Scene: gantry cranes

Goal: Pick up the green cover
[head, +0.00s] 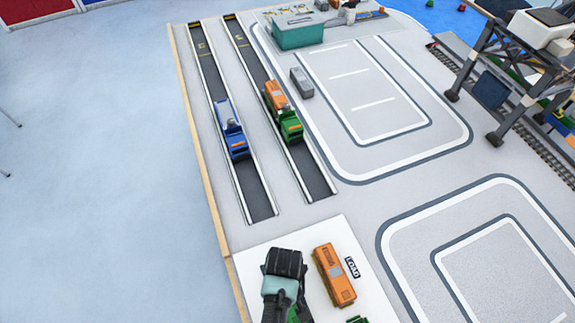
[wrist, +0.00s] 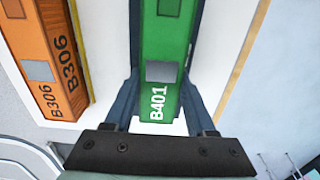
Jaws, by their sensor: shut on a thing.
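The green cover (wrist: 162,45), a long box-like piece marked B401 with a grey square on top, lies between the two fingers of my gripper (wrist: 159,82) in the wrist view. The fingers are shut on its long sides. In the head view my gripper (head: 283,287) is over the white pad at the bottom, and only a sliver of green (head: 293,314) shows beside it. Most of the cover is hidden there by my gripper. I cannot tell whether it rests on the pad or is raised.
An orange piece marked B306 (head: 334,275) lies close to the right of my gripper on the white pad (head: 300,236). Another green piece (head: 357,320) shows at the bottom edge. A blue truck (head: 231,130) and a green truck (head: 290,125) stand on dark lanes. A gantry crane (head: 510,75) stands upper right.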

